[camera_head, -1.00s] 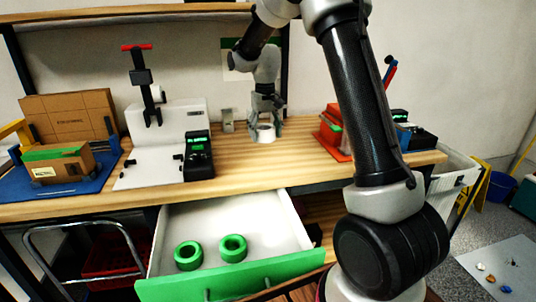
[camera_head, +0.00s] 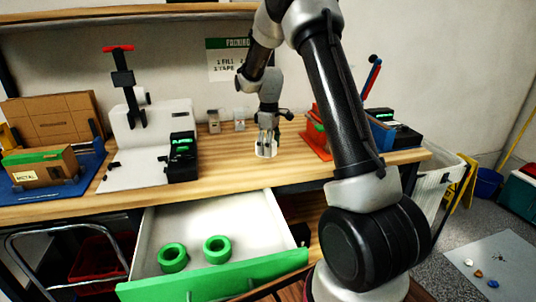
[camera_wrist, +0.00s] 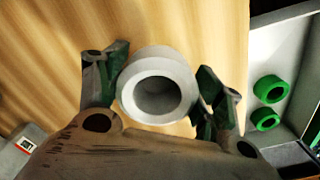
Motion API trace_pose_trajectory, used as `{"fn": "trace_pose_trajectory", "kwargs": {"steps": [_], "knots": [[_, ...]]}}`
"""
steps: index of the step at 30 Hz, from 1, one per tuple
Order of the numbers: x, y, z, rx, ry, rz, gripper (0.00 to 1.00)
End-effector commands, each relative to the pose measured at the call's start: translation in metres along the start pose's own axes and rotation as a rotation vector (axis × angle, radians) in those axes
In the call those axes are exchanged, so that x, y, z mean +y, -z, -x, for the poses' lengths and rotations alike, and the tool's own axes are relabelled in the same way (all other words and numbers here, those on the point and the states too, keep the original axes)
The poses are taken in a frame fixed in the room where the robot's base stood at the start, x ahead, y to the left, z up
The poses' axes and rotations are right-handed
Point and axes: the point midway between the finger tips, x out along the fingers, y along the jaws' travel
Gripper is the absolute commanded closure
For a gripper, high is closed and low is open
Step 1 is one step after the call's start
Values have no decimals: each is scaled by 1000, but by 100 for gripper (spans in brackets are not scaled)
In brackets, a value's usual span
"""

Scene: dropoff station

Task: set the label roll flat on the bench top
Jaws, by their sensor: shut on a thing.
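The label roll (camera_head: 265,151) is a short white ring, held over the front-middle of the wooden bench top (camera_head: 225,163). My gripper (camera_head: 267,138) points down from above and is shut on it. In the wrist view the roll (camera_wrist: 160,57) sits between the two fingers of my gripper (camera_wrist: 160,82), with its round hole facing the camera. Wood grain of the bench shows behind it. The roll is at or just above the wood; I cannot tell whether it touches.
An open drawer (camera_head: 262,213) with two green rolls (camera_head: 217,250) juts out below the bench. A white press stand (camera_head: 140,172) and black device (camera_head: 183,157) stand left; a red stand (camera_head: 318,140) stands right. Two small grey items (camera_head: 214,122) are behind.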

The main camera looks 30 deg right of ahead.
Motion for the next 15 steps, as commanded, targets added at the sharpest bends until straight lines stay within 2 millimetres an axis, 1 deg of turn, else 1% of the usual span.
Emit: {"fn": "trace_pose_trajectory", "kwargs": {"steps": [3,6,15], "knots": [[0,0,-18,-2,2,0,58],[-1,0,-31,-2,2,0,58],[0,0,-33,0,0,-1,58]]}}
